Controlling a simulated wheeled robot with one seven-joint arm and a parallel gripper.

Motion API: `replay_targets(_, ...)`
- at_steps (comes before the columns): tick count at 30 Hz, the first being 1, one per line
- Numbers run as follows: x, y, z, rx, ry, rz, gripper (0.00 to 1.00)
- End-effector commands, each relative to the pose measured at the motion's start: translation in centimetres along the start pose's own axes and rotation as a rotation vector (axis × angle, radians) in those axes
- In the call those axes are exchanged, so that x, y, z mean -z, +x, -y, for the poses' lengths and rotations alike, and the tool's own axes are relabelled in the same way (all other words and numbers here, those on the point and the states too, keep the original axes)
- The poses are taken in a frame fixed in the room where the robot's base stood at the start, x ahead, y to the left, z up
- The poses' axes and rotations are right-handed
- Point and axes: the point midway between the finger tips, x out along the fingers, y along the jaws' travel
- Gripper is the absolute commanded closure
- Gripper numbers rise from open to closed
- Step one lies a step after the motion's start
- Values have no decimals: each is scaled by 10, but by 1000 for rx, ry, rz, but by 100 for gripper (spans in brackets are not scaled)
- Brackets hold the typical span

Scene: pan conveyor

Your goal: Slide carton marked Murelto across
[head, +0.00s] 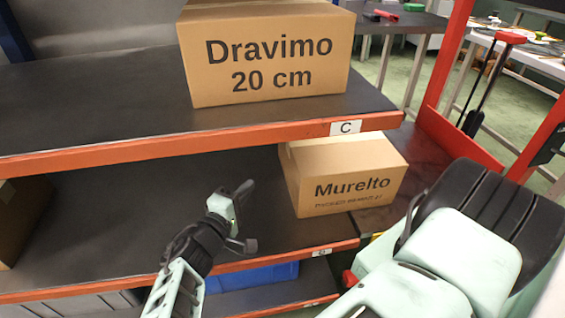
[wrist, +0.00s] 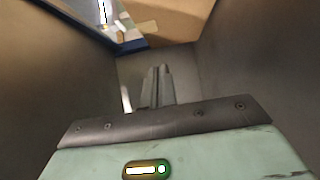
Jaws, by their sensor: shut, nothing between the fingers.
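The brown carton marked Murelto (head: 352,172) stands upright at the right end of the lower shelf (head: 110,232). Its right part reaches past the shelf's end, over a dark surface (head: 374,219) beside it. Small print under the name is too fine to read. My gripper (head: 246,190) is over the lower shelf, left of the carton and apart from it. In the wrist view its fingers (wrist: 157,86) are together with nothing between them. Brown cardboard (wrist: 172,20) shows at the top of the wrist view, probably the same carton.
A larger carton marked Dravimo 20 cm (head: 265,55) stands on the upper shelf (head: 90,95), above and behind. Another brown carton (head: 20,220) is partly visible at the far left of the lower shelf. The lower shelf between is clear. A red frame (head: 448,60) rises at right.

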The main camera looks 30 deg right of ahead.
Motion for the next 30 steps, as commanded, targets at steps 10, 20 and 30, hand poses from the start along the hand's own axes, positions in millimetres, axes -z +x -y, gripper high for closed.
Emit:
replay_targets(10,0,50,1,-9,2,1,100)
replay_targets(20,-9,109,1,-8,0,-1,100)
replay_targets(30,-27,127,-1,-6,3,-5,100)
